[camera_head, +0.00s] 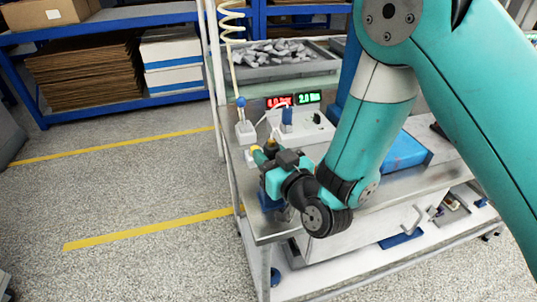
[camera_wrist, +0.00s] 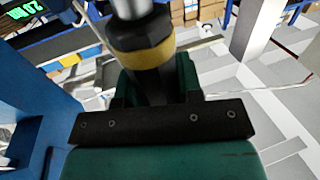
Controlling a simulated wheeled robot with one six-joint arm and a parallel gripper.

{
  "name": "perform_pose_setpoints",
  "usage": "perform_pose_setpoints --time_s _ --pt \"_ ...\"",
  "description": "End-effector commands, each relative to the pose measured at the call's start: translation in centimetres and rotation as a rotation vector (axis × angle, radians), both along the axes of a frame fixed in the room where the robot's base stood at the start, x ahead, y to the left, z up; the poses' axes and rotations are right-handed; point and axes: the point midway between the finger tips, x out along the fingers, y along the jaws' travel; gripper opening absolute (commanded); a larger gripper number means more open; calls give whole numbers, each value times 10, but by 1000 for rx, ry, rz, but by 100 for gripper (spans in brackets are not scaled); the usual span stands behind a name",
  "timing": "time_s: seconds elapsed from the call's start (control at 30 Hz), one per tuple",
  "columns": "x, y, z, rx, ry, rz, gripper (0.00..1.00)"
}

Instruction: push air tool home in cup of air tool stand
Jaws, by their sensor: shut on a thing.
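My gripper (camera_head: 271,165) is over the near left corner of the metal bench, shut on the air tool (camera_wrist: 142,38). In the wrist view the tool is a dark cylinder with a yellow band and a silver-grey part, between the green jaws. In the head view only a small dark and yellow part of the tool (camera_head: 271,146) shows above the jaws. A blue block (camera_head: 268,203), perhaps the air tool stand, shows below my gripper. My gripper and wrist hide its cup and the tool's lower end, so I cannot tell how deep the tool sits.
A white block (camera_head: 246,132) stands behind my gripper, below a coiled yellow hose (camera_head: 232,30). A tester with red and green displays (camera_head: 308,98) stands farther back. A blue tray (camera_head: 405,152) lies right of my arm. A grey bin of parts (camera_head: 275,62) is at the back.

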Motion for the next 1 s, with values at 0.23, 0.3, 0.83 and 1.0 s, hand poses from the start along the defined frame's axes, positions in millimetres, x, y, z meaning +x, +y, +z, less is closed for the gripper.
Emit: perform_pose_setpoints --time_s 0.23,0.3,0.83,1.0 --pt "0 0 -7 1 -2 0 10" --pt "0 0 -9 1 -2 0 10" --pt "0 0 -12 -1 1 0 63" --pt "-6 0 -14 1 1 10 63"
